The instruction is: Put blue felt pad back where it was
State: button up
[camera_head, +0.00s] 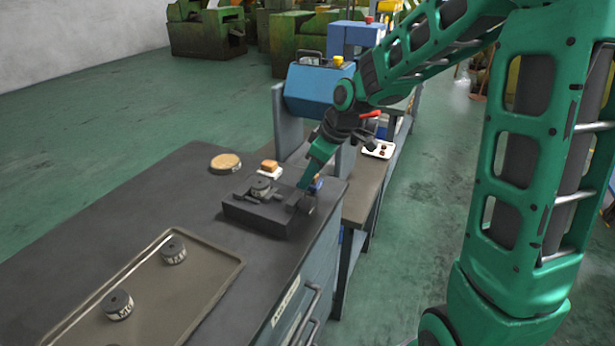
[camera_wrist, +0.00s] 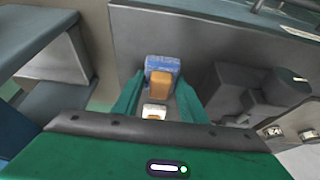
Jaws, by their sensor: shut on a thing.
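The blue felt pad (camera_wrist: 162,63) has a tan block-like grip (camera_wrist: 160,84) on it. My gripper (camera_wrist: 160,80) is shut on this grip, one green finger on each side. In the head view my gripper (camera_head: 308,182) points down near the dark bench's far right corner, beside the dark fixture block. Only a small part of the blue pad (camera_head: 316,184) shows there, behind the fingers. I cannot tell whether the pad touches the bench. A similar white pad with a tan top (camera_head: 270,169) rests on the bench behind the fixture; it also shows in the wrist view (camera_wrist: 154,111).
The dark fixture block (camera_head: 262,217) carries a round grey piece close to my gripper. A round tan-topped disc (camera_head: 225,162) lies further left. A tray (camera_head: 215,256) with grey round pieces lies in front. A lower side bench (camera_head: 362,193) and blue machine (camera_head: 308,88) stand beyond.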

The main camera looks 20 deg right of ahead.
jog(key=shift+s+f, duration=0.2)
jog(key=shift+f, duration=0.15)
jog(key=o, duration=1.1)
jog(key=shift+f, duration=0.15)
jog(key=shift+s, duration=0.1)
jog(key=shift+a, duration=0.15)
jog(key=shift+r, duration=0.2)
jog(key=v, duration=1.1)
jog(key=shift+w+r, duration=0.3)
jog(key=shift+r, duration=0.05)
jog(key=s+d+f+m+g+h, duration=0.1)
jog(key=s+d+m, duration=0.4)
jog(key=s, duration=0.5)
jog(key=s+d+f+m+g+h, duration=0.1)
jog(key=s+d+f+m, duration=0.2)
jog(key=s, duration=0.6)
jog(key=s+d+f+m+g+h, duration=0.1)
jog(key=s+d+f+m, duration=0.1)
jog(key=s+d+m, duration=0.4)
jog(key=s+m, duration=0.1)
jog(key=s, duration=0.3)
jog(key=shift+s+d+f+g, duration=0.2)
jog(key=shift+s+d+g, duration=0.1)
jog(key=shift+s+d, duration=0.1)
